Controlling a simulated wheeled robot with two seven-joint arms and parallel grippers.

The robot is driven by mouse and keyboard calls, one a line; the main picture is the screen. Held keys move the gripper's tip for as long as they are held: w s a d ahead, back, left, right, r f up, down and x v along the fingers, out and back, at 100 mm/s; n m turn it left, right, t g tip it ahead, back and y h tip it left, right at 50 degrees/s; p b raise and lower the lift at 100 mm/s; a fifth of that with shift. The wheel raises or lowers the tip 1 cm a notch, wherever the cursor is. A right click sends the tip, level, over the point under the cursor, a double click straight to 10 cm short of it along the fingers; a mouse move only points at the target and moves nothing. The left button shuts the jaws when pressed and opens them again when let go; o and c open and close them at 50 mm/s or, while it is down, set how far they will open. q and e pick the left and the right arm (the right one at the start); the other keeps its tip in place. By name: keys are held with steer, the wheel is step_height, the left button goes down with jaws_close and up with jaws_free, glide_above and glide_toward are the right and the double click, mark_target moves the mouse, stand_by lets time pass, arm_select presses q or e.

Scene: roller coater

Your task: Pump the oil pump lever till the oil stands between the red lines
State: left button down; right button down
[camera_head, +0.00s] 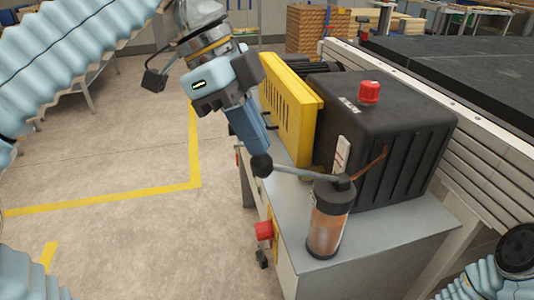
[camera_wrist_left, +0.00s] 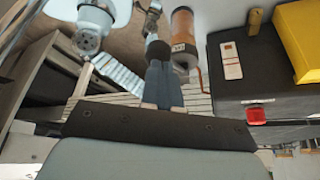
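The oil pump (camera_head: 328,222) is a clear cylinder with orange-brown oil and a dark cap, upright on the grey cabinet top. Its grey lever (camera_head: 305,174) runs left from the cap to a black knob (camera_head: 262,165). My left gripper (camera_head: 256,148) points down with its blue fingers at the knob. In the left wrist view the fingers (camera_wrist_left: 163,85) lie close together, and the knob (camera_wrist_left: 158,52) sits at their tips, touching or nearly so. A white gauge plate with red marks (camera_head: 341,155) is on the black housing; its oil level is too small to read. My right gripper is out of view.
The black housing (camera_head: 395,140) with a red cap (camera_head: 369,92) and a yellow guard (camera_head: 290,115) stand behind the pump. A copper pipe (camera_head: 370,165) runs beside the pump. A red button (camera_head: 264,230) is on the cabinet's side. The floor at left is clear.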

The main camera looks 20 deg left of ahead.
mark_target(255, 160)
arm_select(q)
step_height(255, 160, down, 4)
steer(key=b, duration=0.3)
steer(key=shift+d+f+b, duration=0.1)
steer(key=shift+f+b, duration=0.1)
steer(key=shift+b, duration=0.1)
steer(key=shift+r, duration=0.1)
